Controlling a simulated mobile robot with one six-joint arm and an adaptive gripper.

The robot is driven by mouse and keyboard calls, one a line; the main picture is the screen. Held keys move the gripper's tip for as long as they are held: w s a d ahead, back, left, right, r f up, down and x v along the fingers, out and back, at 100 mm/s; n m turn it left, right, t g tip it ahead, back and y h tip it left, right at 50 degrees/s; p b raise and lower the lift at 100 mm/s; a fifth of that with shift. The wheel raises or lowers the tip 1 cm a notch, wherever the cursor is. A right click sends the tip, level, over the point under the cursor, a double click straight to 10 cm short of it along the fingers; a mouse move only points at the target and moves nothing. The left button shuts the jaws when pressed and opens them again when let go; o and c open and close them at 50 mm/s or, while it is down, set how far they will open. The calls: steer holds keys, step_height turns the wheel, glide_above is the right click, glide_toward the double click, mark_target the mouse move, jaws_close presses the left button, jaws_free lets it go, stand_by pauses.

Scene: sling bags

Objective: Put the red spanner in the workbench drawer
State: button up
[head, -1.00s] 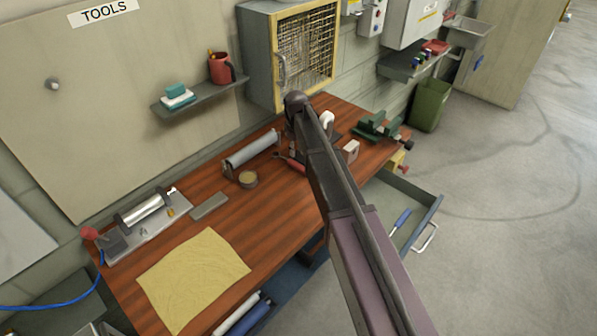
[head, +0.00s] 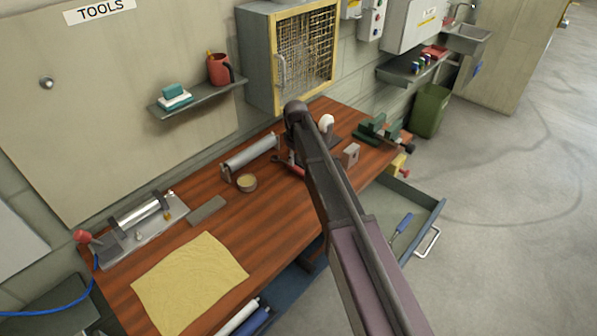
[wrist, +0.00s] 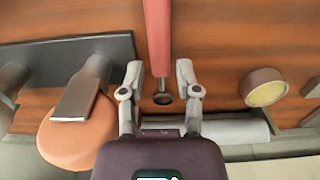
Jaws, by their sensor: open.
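The red spanner (wrist: 158,35) lies on the wooden workbench, its dark ring end (wrist: 163,98) pointing toward my wrist. In the head view only a little of the spanner (head: 291,160) shows beside my arm. My gripper (wrist: 159,68) is open, with one finger on each side of the spanner near its ring end. I cannot tell whether either finger touches it. In the head view my gripper is hidden behind my arm. The workbench drawer (head: 440,213) is pulled open at the bench's right end. A blue-handled tool (head: 402,223) lies inside it.
A round tin (head: 246,183) and a grey roller (head: 250,153) are near the spanner. A green vice (head: 379,130) and a small block (head: 351,155) stand toward the right end. A yellow cloth (head: 190,283) covers the front left. A wire-fronted cabinet (head: 258,60) stands behind.

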mark_target(296, 167)
steer(key=shift+f+b, duration=2.25)
steer(key=shift+f, duration=0.15)
jaws_close()
